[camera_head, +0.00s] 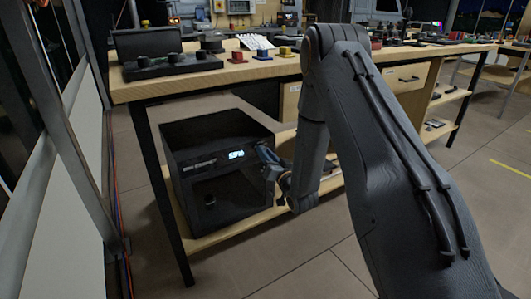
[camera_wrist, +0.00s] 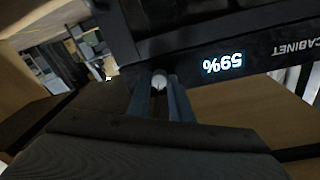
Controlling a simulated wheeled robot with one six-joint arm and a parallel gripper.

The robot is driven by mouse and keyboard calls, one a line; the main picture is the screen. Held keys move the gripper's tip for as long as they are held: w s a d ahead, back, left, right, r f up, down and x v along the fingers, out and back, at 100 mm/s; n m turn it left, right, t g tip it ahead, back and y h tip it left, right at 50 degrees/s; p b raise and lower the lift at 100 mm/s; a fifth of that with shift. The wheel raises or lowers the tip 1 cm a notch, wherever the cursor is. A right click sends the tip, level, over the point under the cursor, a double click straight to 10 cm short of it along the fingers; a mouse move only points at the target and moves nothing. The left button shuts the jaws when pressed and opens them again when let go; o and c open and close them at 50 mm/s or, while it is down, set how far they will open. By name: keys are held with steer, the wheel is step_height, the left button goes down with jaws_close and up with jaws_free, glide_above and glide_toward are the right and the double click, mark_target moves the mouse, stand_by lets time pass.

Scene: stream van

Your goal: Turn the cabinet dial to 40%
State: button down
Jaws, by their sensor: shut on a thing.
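The black cabinet (camera_head: 185,140) sits on the low wooden shelf under the workbench. Its lit display (camera_head: 236,155) is too small to read in the head view. In the wrist view the display (camera_wrist: 223,64) is upside down and reads 59%, beside the label CABINET (camera_wrist: 293,47). My gripper (camera_head: 270,165) is at the right end of the cabinet's front panel. In the wrist view its two fingers are shut on the dial (camera_wrist: 159,80), of which a small pale round part shows between them. The dial is hidden behind my gripper in the head view.
The workbench top (camera_head: 200,81) is above the cabinet and carries several small devices. A bench leg (camera_head: 163,195) stands close at the cabinet's left. The low shelf (camera_head: 235,232) runs beneath my gripper. The floor in front is clear.

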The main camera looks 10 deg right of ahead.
steer(key=n+y+p, duration=0.1)
steer(key=n, duration=0.4)
steer(key=n+p, duration=0.1)
steer(key=n, duration=0.4)
steer(key=shift+d+f+y, duration=0.1)
steer(key=shift+y, duration=0.3)
steer(key=shift+n, duration=0.3)
steer(key=c, duration=1.6)
jaws_free()
steer(key=shift+p, duration=0.3)
steer(key=p+v, duration=0.1)
steer(key=v, duration=0.7)
steer(key=shift+f, duration=0.1)
steer(key=shift+w, duration=0.1)
